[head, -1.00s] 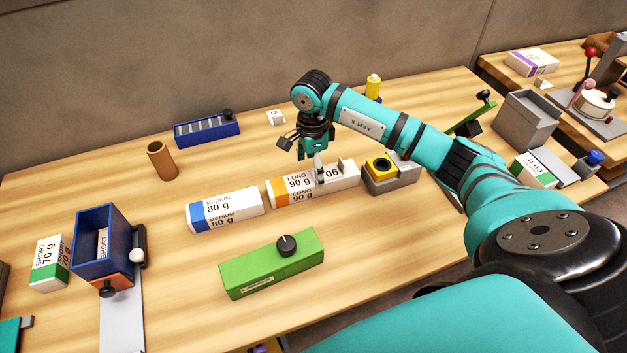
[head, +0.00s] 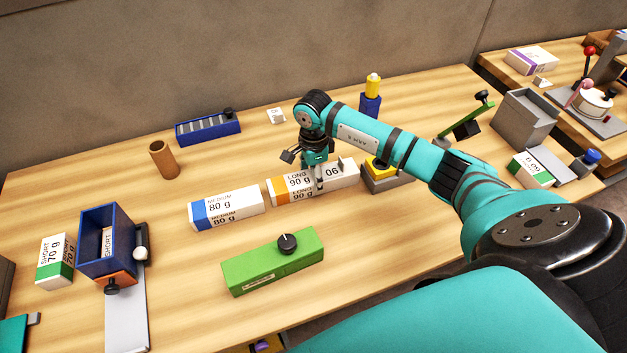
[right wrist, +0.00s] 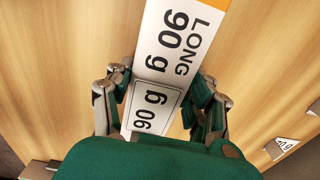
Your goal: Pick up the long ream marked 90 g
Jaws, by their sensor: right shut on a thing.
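The long ream marked 90 g (head: 288,187) is white with an orange end band and lies on the wooden table. It also shows in the right wrist view (right wrist: 183,38), running between the fingers. My right gripper (head: 326,176) is down over the ream's middle and shut on it, with one finger on each long side (right wrist: 163,92). The fingers hide part of the ream in the head view. The ream appears to rest on the table still. My left gripper is not in view.
A medium 80 g ream (head: 228,207) lies just left of the long ream. A grey block with a yellow top (head: 385,178) stands close at its right end. A green box with a black knob (head: 272,262) is in front. A blue tray (head: 208,128) is behind, with clear table between.

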